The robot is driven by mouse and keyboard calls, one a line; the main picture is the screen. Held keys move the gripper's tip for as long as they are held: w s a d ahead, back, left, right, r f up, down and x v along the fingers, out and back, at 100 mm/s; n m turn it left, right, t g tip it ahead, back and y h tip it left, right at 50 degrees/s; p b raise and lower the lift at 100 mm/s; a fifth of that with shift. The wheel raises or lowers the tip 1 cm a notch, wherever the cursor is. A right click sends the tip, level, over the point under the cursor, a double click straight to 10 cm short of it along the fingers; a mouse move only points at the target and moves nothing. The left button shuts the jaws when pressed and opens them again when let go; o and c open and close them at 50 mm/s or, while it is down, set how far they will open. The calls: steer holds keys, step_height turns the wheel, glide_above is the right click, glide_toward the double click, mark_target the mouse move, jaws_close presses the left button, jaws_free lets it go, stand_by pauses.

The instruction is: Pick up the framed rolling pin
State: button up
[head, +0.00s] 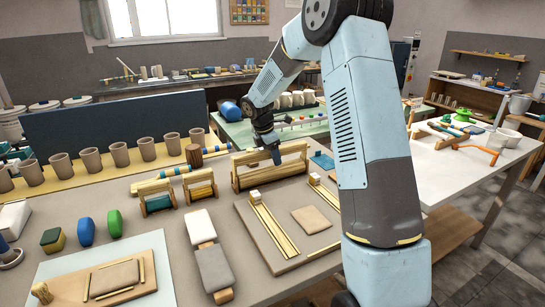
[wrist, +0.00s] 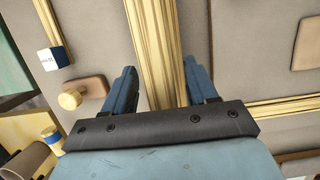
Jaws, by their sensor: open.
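The framed rolling pin (head: 262,180) is a long pale wooden frame with a roller in it, standing on the middle table. My gripper (head: 276,157) is over its right half, pointing down. In the wrist view my gripper (wrist: 160,75) is open, with one blue finger on each side of a long pale wooden bar (wrist: 158,35), which looks like part of the framed rolling pin. The right finger is close to the bar; a gap shows at the left one. Whether either touches the bar I cannot tell. The fingertips are partly hidden in the head view.
Two smaller framed rollers, green (head: 157,203) and yellow (head: 201,190), stand to the left. A board (head: 280,262) with wooden strips and a clay slab lies in front. A row of clay cups (head: 120,154) stands behind at left.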

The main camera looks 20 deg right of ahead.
steer(key=shift+c, duration=0.2)
jaws_close()
stand_by(0.3)
steer(key=shift+r, duration=0.1)
